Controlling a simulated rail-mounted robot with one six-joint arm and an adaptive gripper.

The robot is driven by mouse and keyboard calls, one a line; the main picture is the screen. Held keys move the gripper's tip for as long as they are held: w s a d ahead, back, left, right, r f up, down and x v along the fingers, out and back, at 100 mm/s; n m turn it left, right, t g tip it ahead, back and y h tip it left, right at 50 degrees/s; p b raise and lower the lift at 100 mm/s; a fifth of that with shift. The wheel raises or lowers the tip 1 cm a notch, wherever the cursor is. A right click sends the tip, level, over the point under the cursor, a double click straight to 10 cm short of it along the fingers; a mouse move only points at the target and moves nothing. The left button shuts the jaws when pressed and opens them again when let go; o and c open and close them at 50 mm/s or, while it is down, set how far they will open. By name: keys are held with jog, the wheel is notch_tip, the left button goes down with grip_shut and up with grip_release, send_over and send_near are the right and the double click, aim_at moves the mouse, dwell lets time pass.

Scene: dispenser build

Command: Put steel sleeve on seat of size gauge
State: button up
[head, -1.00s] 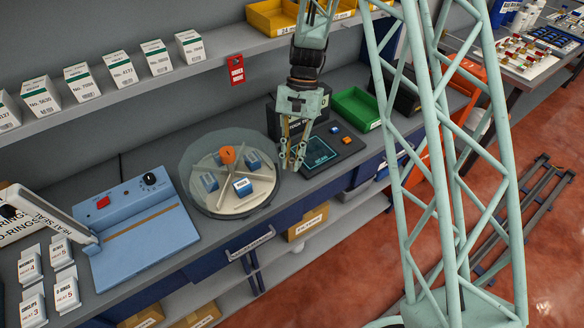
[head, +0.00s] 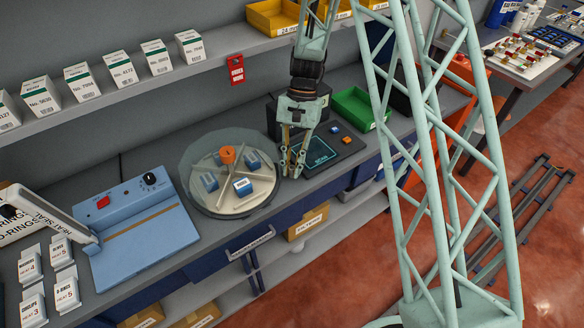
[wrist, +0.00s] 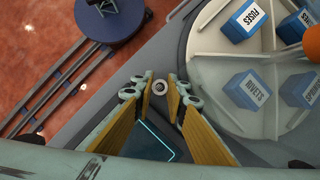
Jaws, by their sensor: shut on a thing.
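My gripper (head: 292,170) points down over the bench, between the round divided tray and the size gauge. In the wrist view my gripper (wrist: 160,88) is shut on a small grey ring, the steel sleeve (wrist: 160,87), seen end-on between the fingertips. The sleeve is too small to make out in the head view. The size gauge (head: 322,153) is a dark flat unit with a cyan-edged screen, just right of the fingertips. Part of it also shows between the fingers in the wrist view (wrist: 148,145). I cannot make out its seat.
The round tray (head: 212,209) with blue boxes and an orange knob stands close on the left. A blue sealing machine (head: 138,232) is further left. A green bin (head: 358,108) stands behind the gauge on the right. The bench's front edge is near the gripper.

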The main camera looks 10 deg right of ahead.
jog(key=shift+f, duration=0.2)
jog(key=o, duration=0.6)
jog(key=shift+r, duration=0.25)
jog(key=v, duration=1.2)
jog(key=shift+s, duration=0.1)
dwell(0.5)
